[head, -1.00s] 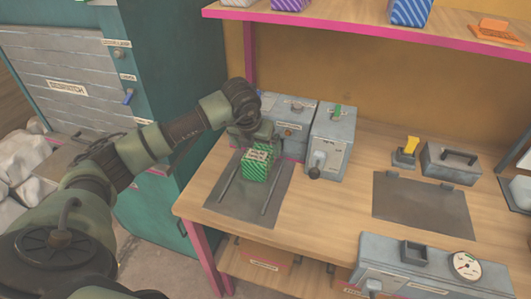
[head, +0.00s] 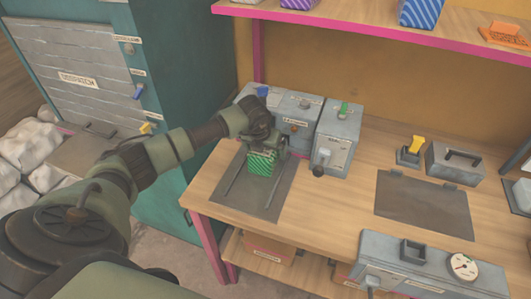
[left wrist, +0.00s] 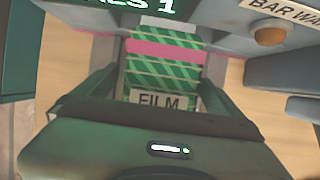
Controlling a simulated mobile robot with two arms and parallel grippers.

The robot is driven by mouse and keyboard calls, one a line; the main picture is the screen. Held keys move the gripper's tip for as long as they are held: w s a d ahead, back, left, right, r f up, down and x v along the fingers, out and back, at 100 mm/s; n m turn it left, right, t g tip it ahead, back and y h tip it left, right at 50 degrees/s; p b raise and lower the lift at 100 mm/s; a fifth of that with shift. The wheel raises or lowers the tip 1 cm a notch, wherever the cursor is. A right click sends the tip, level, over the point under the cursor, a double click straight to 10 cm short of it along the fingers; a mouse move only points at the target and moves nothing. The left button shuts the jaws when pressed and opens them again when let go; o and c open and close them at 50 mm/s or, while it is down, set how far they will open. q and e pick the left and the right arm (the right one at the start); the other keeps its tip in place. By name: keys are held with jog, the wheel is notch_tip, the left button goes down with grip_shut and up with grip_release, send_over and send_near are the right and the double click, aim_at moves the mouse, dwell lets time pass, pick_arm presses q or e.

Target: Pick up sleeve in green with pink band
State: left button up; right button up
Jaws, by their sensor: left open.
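The green striped sleeve (head: 261,165) stands on the dark mat (head: 229,200) at the left of the bench. In the left wrist view the sleeve (left wrist: 160,72) shows a pink band across it and a label reading FILM. My left gripper (head: 266,153) is over the sleeve, open, with a finger on either side of it. The gripper hides the sleeve's top in the head view. I cannot tell whether the fingers touch it. My right gripper is not in view.
Grey machine boxes (head: 335,138) stand close behind and right of the sleeve. A pink-edged shelf (head: 380,22) hangs above the bench. A dark plate (head: 425,205) and a gauge box (head: 430,262) lie to the right.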

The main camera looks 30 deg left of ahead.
pick_arm(q)
jog(key=shift+f+b, duration=0.25)
jog(key=shift+b, duration=0.15)
dwell(0.3)
jog(key=c, duration=1.7)
jog(key=shift+c, duration=0.2)
